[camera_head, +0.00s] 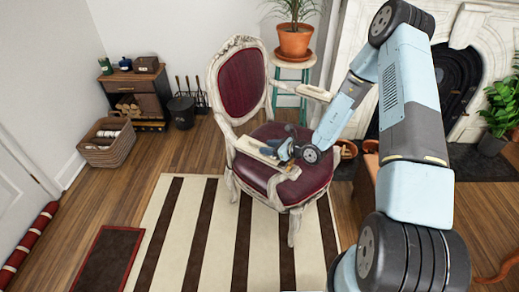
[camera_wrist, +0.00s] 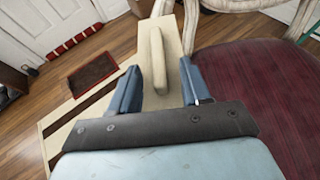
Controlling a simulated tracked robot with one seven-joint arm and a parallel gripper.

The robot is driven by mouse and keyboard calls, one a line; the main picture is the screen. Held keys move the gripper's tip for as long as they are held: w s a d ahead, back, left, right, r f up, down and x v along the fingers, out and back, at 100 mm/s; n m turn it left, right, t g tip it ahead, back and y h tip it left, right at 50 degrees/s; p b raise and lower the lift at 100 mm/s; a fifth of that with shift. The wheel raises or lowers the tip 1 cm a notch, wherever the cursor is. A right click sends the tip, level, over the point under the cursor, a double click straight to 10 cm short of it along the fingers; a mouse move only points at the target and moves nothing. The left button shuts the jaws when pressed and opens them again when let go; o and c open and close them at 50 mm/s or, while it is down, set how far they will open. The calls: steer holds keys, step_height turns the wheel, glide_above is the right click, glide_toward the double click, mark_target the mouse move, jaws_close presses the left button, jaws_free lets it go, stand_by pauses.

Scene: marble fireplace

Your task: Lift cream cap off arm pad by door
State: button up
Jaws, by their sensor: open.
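The cream cap (camera_wrist: 156,48) is a long, narrow piece with rounded ends. It lies on the paler arm pad (camera_wrist: 172,37) in the wrist view. The pad by the door is the left arm pad (camera_head: 250,149) of the chair in the head view, where I cannot clearly make out the cap. My gripper (camera_wrist: 160,68) is open, with one blue finger on each side of the cap's near part and a gap on both sides. In the head view my gripper (camera_head: 275,149) is at the left arm pad. The cap's near end is close to my gripper's dark palm edge.
The chair's dark red seat (camera_head: 303,172) lies right of the pad, and its backrest (camera_head: 241,83) rises behind. The other arm pad (camera_head: 313,92) is on the far side. A potted plant (camera_head: 294,40) stands on a stool behind. The striped rug (camera_head: 187,235) is clear at left.

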steer(key=shift+c, duration=0.2)
jaws_close()
steer(key=shift+r, duration=0.1)
